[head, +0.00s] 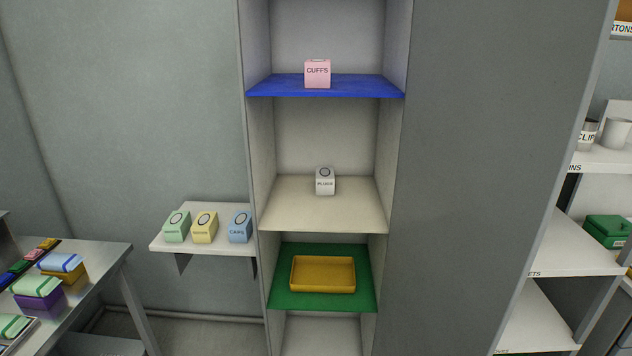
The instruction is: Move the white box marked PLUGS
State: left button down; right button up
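The white box marked PLUGS (325,182) stands upright on the cream middle shelf (290,215) of the tall grey cabinet. It has a dark ring on its upper face and sits near the middle of the shelf, apart from the side walls. Neither of my grippers shows in the head view.
A pink CUFFS box (317,74) stands on the blue shelf (370,86) above. A yellow tray (322,289) lies on the green shelf (283,301) below. Green, yellow and blue (240,227) boxes fill a wall shelf (215,247) at left. A bench (95,262) holds several boxes.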

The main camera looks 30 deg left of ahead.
aim_at(325, 175)
jog(key=i+j+u, duration=0.15)
jog(key=i+j, duration=0.15)
jog(key=i, duration=0.15)
jog(key=i+j+u, duration=0.15)
jog(key=i, duration=0.3)
jog(key=i+j+u, duration=0.1)
jog(key=i+j, duration=0.2)
jog(key=i, duration=0.2)
